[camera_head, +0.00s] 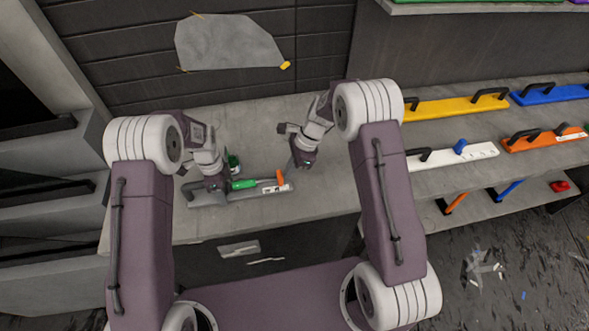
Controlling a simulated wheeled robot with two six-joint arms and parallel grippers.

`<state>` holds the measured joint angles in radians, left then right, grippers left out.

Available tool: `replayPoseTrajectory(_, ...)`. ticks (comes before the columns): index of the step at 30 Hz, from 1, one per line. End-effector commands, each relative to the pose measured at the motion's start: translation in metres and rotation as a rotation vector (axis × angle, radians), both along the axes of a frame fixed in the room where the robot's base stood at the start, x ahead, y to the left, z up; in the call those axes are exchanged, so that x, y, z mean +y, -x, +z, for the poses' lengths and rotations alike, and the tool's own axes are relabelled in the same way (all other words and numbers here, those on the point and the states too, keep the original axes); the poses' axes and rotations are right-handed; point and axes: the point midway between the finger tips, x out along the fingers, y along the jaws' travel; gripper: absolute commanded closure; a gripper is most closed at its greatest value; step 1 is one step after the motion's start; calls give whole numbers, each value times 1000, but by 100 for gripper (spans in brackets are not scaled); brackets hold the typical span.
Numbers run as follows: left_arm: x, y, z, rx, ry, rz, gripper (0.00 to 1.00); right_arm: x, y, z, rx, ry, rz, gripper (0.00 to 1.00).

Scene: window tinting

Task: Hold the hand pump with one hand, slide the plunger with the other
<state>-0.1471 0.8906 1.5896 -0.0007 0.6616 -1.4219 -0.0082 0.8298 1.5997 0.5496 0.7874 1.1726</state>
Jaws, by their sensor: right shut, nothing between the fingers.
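A tool with a green body (243,184) and an orange end (280,178) lies on the workbench; it looks like the hand pump with its plunger, though it is small in view. It lies over or against a long grey board-like piece (208,199) with a label at its right end. My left gripper (215,184) is down at the left end of the green body and hides part of it. Whether its fingers grip anything is hidden. My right gripper (302,161) is shut and empty, above the bench, up and to the right of the orange end.
The grey workbench (320,195) is clear to the right of the tool. A small dark green item (234,162) stands behind my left gripper. Shelves at right hold long handled boards, yellow (445,107), white (480,155) and orange (555,136). Scraps (483,267) litter the floor.

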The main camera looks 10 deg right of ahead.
Motion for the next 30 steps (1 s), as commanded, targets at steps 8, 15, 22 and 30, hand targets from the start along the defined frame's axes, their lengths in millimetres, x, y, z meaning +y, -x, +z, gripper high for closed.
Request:
replayPoseTrajectory(8,-1,0,0,-1,1,-2,100,14,0,0,1,-2,0,100)
replayPoseTrajectory(15,-1,0,0,-1,1,-1,100,2,0,0,0,-2,-3,100)
replayPoseTrajectory(22,-1,0,0,-1,1,-1,100,-38,-1,31,-6,-1,0,100)
replayPoseTrajectory(30,-1,0,0,-1,1,-1,100,-59,-1,83,-3,-1,-1,100)
